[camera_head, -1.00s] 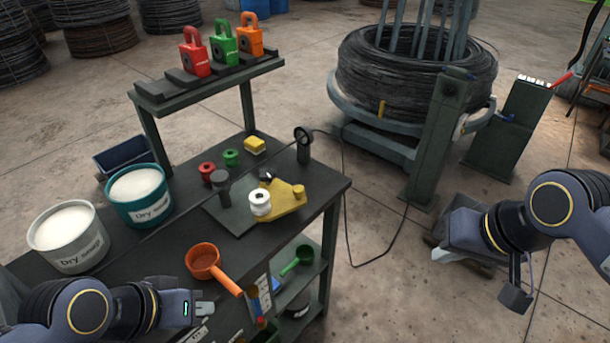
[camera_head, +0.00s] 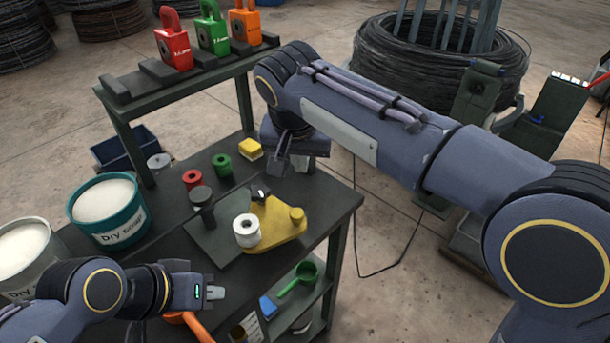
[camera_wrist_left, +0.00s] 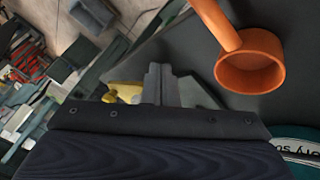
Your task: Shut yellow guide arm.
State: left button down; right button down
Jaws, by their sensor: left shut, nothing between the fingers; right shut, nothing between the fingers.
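The yellow guide arm (camera_head: 275,222) lies on a dark plate on the table, with a white roller (camera_head: 246,230) at its near left end and a yellow knob at its right. A dark post (camera_head: 203,201) stands on the plate left of it. My right gripper (camera_head: 280,165) is shut and empty, above the table beyond the guide arm and apart from it. My left gripper (camera_head: 216,292) is shut and empty at the table's front. In the left wrist view its fingers (camera_wrist_left: 160,85) partly cover a yellow piece (camera_wrist_left: 125,92), probably the guide arm.
Red (camera_head: 192,180) and green (camera_head: 222,165) spools and a yellow block (camera_head: 250,149) stand behind the plate. A teal bucket (camera_head: 108,210) is at left. An orange ladle (camera_wrist_left: 255,62) lies near my left gripper. Padlock-shaped weights (camera_head: 212,35) line the raised shelf.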

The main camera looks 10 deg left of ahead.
jog(key=p, duration=0.1)
send_over(274, 215)
jog(key=w+d, duration=0.4)
jog(key=d, duration=0.1)
notch_tip(274, 215, down, 9)
jog(key=shift+s, duration=1.55)
